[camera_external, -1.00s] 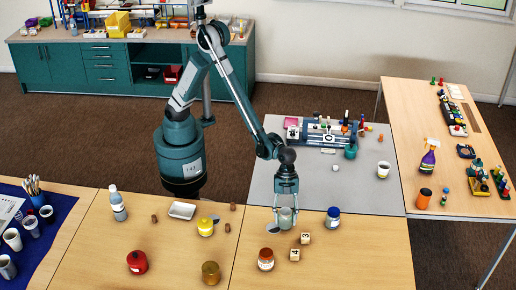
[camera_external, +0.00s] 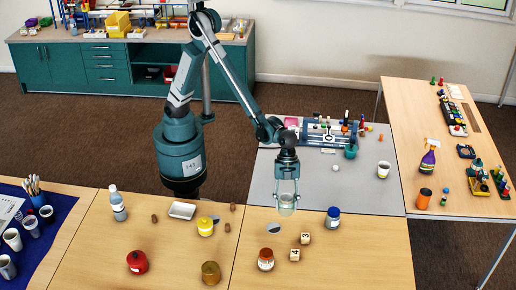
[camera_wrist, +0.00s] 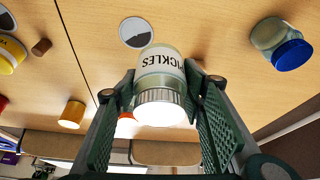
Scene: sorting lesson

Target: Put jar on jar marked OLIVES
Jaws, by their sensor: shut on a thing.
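My gripper (camera_external: 287,196) is shut on a jar (camera_external: 287,206) and holds it above the right wooden table. In the wrist view the jar (camera_wrist: 160,68) sits between the finger pads (camera_wrist: 160,105); its label reads PICKLES and its lid looks pale and ribbed. Other jars stand on the tables: a blue-lidded jar (camera_external: 333,217) right of my gripper, an orange-brown-lidded jar (camera_external: 266,259) in front, a yellow jar (camera_external: 205,227), a red jar (camera_external: 137,262) and a mustard-coloured jar (camera_external: 211,272). I cannot read an OLIVES label on any of them.
Two number blocks (camera_external: 305,238) lie near the orange-brown-lidded jar. A dark disc with a pale rim (camera_wrist: 136,32) lies on the table. The front right tabletop is clear.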

